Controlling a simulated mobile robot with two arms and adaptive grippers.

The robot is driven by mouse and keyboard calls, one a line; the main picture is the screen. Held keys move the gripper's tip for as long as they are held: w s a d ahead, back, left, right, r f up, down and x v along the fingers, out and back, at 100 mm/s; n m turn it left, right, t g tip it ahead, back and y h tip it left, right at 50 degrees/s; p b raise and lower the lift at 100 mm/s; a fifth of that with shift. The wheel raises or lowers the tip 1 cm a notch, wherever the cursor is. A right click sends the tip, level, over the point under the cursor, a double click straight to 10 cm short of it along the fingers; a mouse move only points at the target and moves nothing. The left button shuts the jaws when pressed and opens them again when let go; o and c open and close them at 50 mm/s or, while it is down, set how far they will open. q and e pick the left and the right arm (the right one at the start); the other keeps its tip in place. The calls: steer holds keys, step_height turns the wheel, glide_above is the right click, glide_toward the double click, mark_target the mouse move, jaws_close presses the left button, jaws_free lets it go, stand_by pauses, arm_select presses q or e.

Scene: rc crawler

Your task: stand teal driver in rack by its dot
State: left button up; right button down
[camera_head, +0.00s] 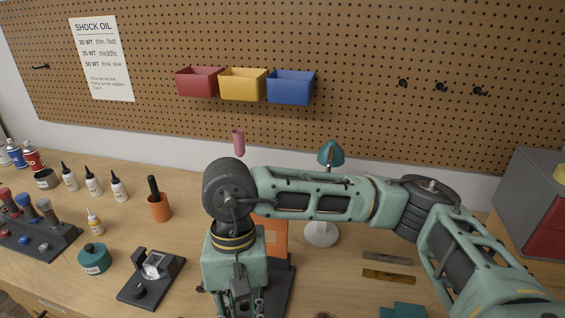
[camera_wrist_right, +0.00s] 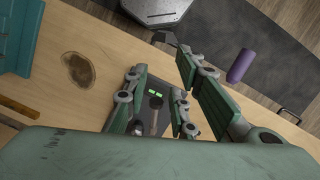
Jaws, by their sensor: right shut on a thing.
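My right arm crosses the middle of the head view, and its gripper (camera_head: 240,303) points down at the bottom edge, partly cut off. In the right wrist view the green fingers (camera_wrist_right: 160,108) are closed in on something. A slim grey shape (camera_wrist_right: 157,117) shows between them, but I cannot make out what is held. The dark rack (camera_head: 38,240) is at the far left of the bench, with red, grey and blue handles standing in it and coloured dots on its front. I cannot pick out a teal driver for certain. My left gripper is not in view.
A black stand (camera_head: 150,282), a teal jar (camera_head: 94,258) and an orange cup (camera_head: 159,208) stand between rack and gripper. An orange box (camera_head: 272,238) is behind my arm. A lamp (camera_head: 330,153) and bars (camera_head: 388,276) are to the right. A purple cylinder (camera_wrist_right: 240,66) shows in the wrist view.

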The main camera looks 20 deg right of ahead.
steer(key=w+a+r+m+y, duration=0.5)
steer(key=w+a+r+m, duration=0.2)
steer(key=w+r+m, duration=0.25)
steer(key=w+d+r+m+t+y+p, duration=0.1)
steer(key=w+r+m+t+y, duration=0.15)
steer(key=w+m, duration=0.35)
steer(key=w+d+r+m+t+y, duration=0.2)
steer(key=w+r+m+t, duration=0.1)
steer(key=w, duration=0.5)
steer(key=w+d+f+m+t+h, duration=0.45)
steer(key=w+d+m+t, duration=0.5)
steer(key=w+d, duration=0.35)
steer(key=w+d+f+m+t+h, duration=0.1)
steer(key=d+f+m+t+h, duration=0.15)
steer(key=d+f+t, duration=0.4)
arm_select(q)
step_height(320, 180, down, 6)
steer(key=b, duration=0.7)
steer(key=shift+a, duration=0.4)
arm_select(e)
step_height(320, 180, down, 9)
steer(key=d+g, duration=0.1)
steer(key=d, duration=0.1)
steer(key=shift+w+d+f, duration=0.15)
steer(key=shift+w+f, duration=0.05)
